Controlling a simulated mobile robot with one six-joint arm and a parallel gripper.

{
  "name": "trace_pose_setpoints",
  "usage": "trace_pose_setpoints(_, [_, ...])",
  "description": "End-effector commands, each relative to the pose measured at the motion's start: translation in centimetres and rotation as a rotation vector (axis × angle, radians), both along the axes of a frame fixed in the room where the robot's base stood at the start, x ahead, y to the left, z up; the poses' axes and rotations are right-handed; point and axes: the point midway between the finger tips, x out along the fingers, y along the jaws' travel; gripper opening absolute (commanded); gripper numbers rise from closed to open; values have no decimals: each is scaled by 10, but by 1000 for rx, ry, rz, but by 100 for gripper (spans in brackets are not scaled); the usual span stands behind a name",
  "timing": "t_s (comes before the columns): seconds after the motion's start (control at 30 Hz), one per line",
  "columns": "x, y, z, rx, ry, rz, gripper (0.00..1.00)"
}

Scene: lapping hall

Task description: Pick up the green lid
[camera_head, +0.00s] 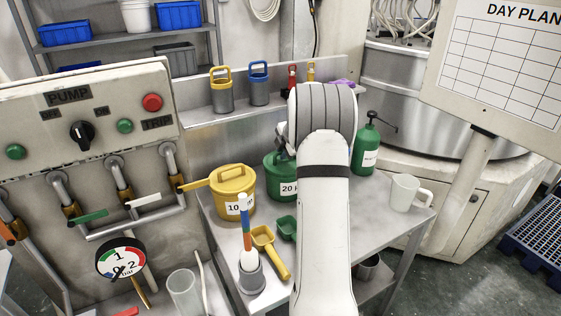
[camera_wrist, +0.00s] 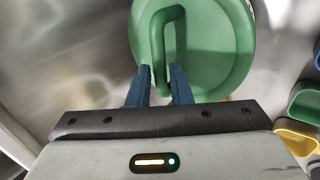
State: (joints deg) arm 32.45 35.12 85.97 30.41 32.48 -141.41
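The green lid (camera_wrist: 215,50) sits on a green tub (camera_head: 280,185) labelled "20" on the metal bench. The lid has a raised green bar handle (camera_wrist: 175,35). In the head view my arm hides the right part of tub and lid. In the wrist view my gripper (camera_wrist: 160,76) is open, its two blue fingers on either side of the near end of the handle. A small gap shows between each finger and the handle; contact cannot be made out.
A yellow lidded tub (camera_head: 233,200) stands left of the green tub. A green bottle (camera_head: 366,150) and white mug (camera_head: 404,192) stand to the right. Yellow scoop (camera_head: 268,250), green scoop (camera_head: 287,228) and a brush in a grey cup (camera_head: 250,277) are in front. A shelf runs behind.

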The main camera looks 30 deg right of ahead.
Motion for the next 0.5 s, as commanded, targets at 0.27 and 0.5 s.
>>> trace_pose_setpoints(0.27, [9, -1, -13, 0, -2, -1, 18])
trace_pose_setpoints(0.5, [9, -1, -13, 0, -1, -1, 9])
